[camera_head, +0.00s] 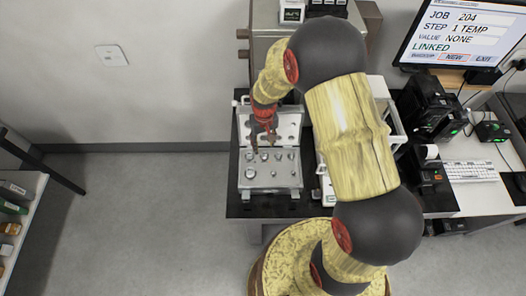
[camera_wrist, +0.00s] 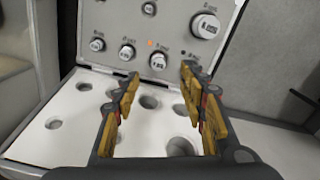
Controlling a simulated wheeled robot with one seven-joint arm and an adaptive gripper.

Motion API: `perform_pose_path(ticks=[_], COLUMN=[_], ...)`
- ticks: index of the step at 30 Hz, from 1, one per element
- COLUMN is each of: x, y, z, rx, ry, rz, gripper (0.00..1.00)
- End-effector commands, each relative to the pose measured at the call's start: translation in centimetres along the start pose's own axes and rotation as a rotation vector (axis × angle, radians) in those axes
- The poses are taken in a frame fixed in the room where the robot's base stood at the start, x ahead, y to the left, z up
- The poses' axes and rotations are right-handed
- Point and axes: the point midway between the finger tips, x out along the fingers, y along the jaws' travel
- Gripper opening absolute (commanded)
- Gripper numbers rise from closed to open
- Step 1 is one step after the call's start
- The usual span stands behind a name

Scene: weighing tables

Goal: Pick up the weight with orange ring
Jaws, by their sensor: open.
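Several silvery weights stand in the weight case (camera_head: 270,187). They also show in the upper part of the wrist view, each beside a small printed label. A small orange mark (camera_wrist: 150,43) shows just behind one small weight (camera_wrist: 158,61). I cannot make out whether it is a ring on that weight. My gripper (camera_head: 263,143) is above the case, near its back row. In the wrist view my gripper (camera_wrist: 162,98) has its fingers apart with nothing between them. The small weight lies beyond the fingertips, apart from them.
A white panel with empty round holes (camera_wrist: 148,102) lies below the fingers. The case stands on a black table (camera_head: 250,209). A large weight (camera_wrist: 205,25) stands farther right in the wrist view. A monitor (camera_head: 465,38) and keyboard (camera_head: 470,171) are at right.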

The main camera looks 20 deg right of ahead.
Motion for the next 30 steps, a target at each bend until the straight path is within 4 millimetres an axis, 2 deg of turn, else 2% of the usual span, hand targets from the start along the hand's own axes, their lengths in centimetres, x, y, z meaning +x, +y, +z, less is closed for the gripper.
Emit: perform_pose_path(ticks=[6, 11, 19, 27, 30], x=[2.2, 3.3, 7.0, 7.5, 7.4], y=[0.0, 0.1, 0.3, 0.3, 0.3], z=[0.1, 0.1, 0.2, 0.2, 0.2], rx=[0.000, 0.001, 0.000, 0.000, 0.000], ry=[-0.001, -0.001, -0.001, 0.000, 0.000], rz=[0.000, 0.000, 0.000, 0.000, 0.000], gripper=[0.42, 0.42, 0.42, 0.42, 0.36])
